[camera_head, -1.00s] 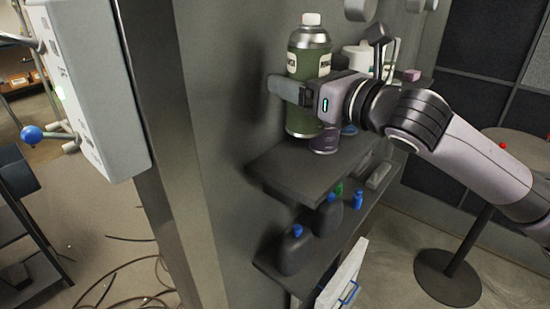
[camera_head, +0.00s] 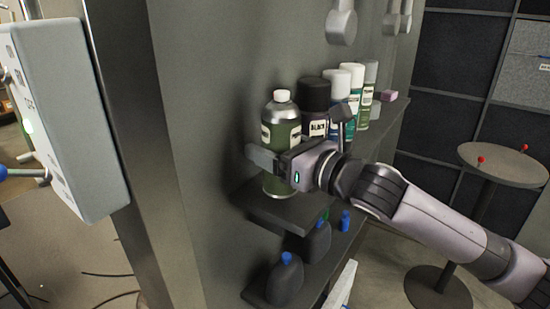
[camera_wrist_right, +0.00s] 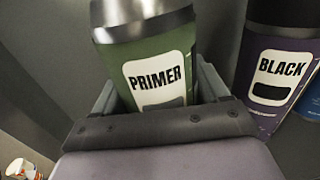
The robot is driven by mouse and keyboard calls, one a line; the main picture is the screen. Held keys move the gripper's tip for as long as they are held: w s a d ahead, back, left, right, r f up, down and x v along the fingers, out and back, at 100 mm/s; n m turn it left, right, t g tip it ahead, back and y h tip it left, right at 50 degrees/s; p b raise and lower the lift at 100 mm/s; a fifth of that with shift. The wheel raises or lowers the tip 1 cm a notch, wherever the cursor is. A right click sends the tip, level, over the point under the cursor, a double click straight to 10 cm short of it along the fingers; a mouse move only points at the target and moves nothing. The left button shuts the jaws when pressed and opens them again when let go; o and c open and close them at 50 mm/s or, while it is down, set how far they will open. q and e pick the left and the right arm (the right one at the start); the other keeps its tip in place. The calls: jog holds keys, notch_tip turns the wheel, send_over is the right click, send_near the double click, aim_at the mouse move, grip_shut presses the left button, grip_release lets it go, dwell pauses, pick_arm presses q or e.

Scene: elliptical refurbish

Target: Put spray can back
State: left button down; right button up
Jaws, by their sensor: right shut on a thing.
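The spray can (camera_head: 283,127) is green with a silver top and a white cap, and stands upright at the near left end of the upper shelf (camera_head: 290,212). In the right wrist view its label reads PRIMER (camera_wrist_right: 155,75). My right gripper (camera_head: 268,160) is shut around the can's body, with one finger on each side. The gripper hides part of the can, and I cannot tell whether its base touches the shelf. A purple can labelled BLACK (camera_head: 314,105) stands just right of it and also shows in the wrist view (camera_wrist_right: 275,65). My left gripper is not in view.
Several more spray cans (camera_head: 352,85) stand in a row farther along the shelf. A lower shelf holds dark jugs (camera_head: 285,280) and a small blue bottle (camera_head: 345,220). A grey wall box (camera_head: 65,120) is at left, and a round table (camera_head: 500,163) at right.

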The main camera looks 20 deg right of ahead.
jog(key=shift+f, duration=0.9)
jog(key=shift+f, duration=0.2)
jog(key=o, duration=1.2)
jog(key=shift+c, duration=0.2)
jog(key=shift+r, duration=0.1)
jog(key=b+v, duration=0.3)
jog(key=v, duration=0.9)
